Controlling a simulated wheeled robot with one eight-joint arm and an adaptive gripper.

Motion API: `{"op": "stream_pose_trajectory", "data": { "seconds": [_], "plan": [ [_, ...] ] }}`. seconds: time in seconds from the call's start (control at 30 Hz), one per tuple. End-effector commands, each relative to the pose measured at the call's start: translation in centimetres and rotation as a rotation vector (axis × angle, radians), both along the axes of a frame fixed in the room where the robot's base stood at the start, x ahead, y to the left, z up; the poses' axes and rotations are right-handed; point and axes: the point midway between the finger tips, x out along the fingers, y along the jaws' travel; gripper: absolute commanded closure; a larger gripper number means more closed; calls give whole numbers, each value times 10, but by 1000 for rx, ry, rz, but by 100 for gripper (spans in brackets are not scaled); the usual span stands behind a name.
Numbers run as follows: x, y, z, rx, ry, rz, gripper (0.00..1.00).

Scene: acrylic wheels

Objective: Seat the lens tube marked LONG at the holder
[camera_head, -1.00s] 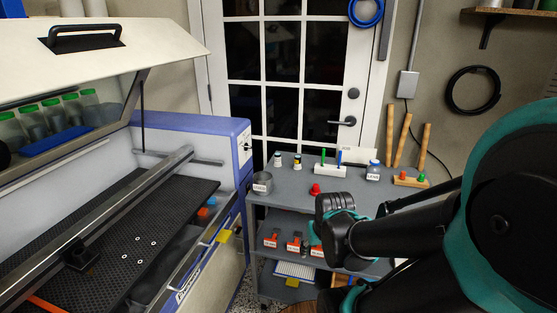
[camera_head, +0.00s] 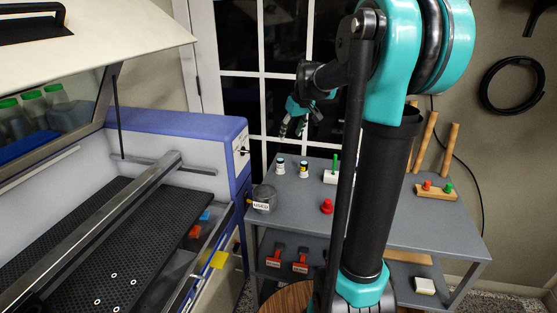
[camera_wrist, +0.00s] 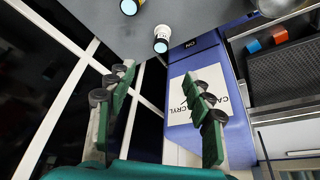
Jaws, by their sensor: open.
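Two small white-and-dark tubes stand upright at the back left of the grey cart top: a left one (camera_head: 280,165) and one with a yellow band (camera_head: 304,169). No LONG marking is readable on either. The tubes also show at the top of the wrist view, one at the edge (camera_wrist: 130,7) and the other lower (camera_wrist: 162,39), with pale round ends. My gripper (camera_head: 293,122) is open and empty, above and behind the tubes in the head view. In the wrist view its green-padded fingers (camera_wrist: 158,95) are spread wide with nothing between. I cannot tell which thing is the holder.
A grey cup marked USED (camera_head: 263,198) and a red knob (camera_head: 327,206) stand on the cart (camera_head: 400,222). The open laser machine (camera_head: 180,140) stands left. Orange-handled tools (camera_head: 274,256) lie below.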

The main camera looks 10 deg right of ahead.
Motion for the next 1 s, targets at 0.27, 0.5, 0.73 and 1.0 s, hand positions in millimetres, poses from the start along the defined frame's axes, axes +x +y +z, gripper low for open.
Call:
{"op": "stream_pose_trajectory", "data": {
  "seconds": [0.27, 0.5, 0.73, 1.0],
  "plan": [
    [17, 6, -38, 0, 0, 3, 48],
    [34, 14, -82, -1, 0, 4, 48],
    [43, 18, -108, -1, 0, 2, 48],
    [51, 23, -128, -1, 0, 3, 48]
  ]
}}
